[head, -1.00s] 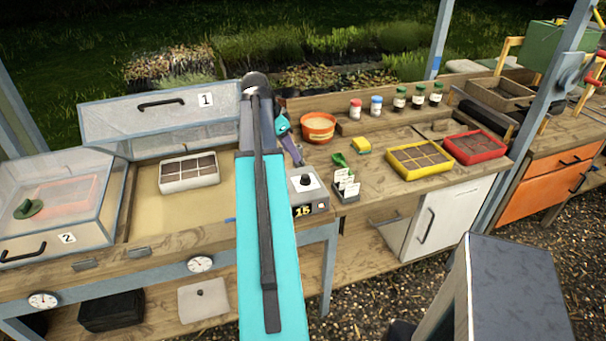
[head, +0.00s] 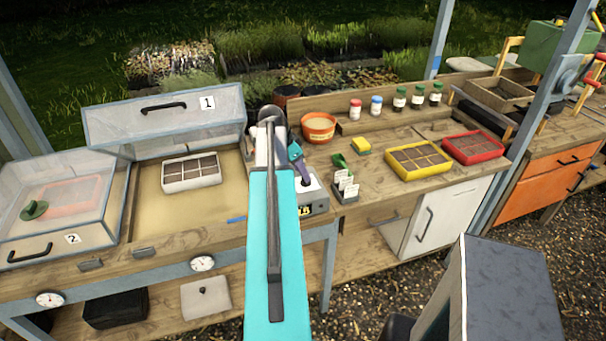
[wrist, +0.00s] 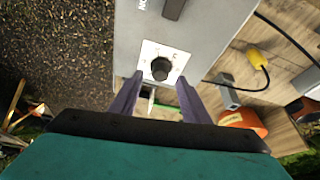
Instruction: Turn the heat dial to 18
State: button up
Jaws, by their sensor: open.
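The heat control box (head: 318,193) is grey and sits at the right end of the sand bench. My arm covers its left part and most of its number display (head: 305,211), so I cannot read the full number now. In the wrist view the black round heat dial (wrist: 160,68) sits on a white scale plate on the box (wrist: 205,45). My gripper (wrist: 160,78) is open, its two purple fingers spread on either side of the dial. I cannot tell whether they touch it. In the head view my gripper (head: 301,168) is over the box.
A white seed tray (head: 191,172) lies in the sand bed to the left. In the wrist view a yellow plug (wrist: 258,58) lies beside the box.

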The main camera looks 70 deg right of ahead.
jog(key=shift+p+x, duration=0.35)
jog(key=shift+x, duration=1)
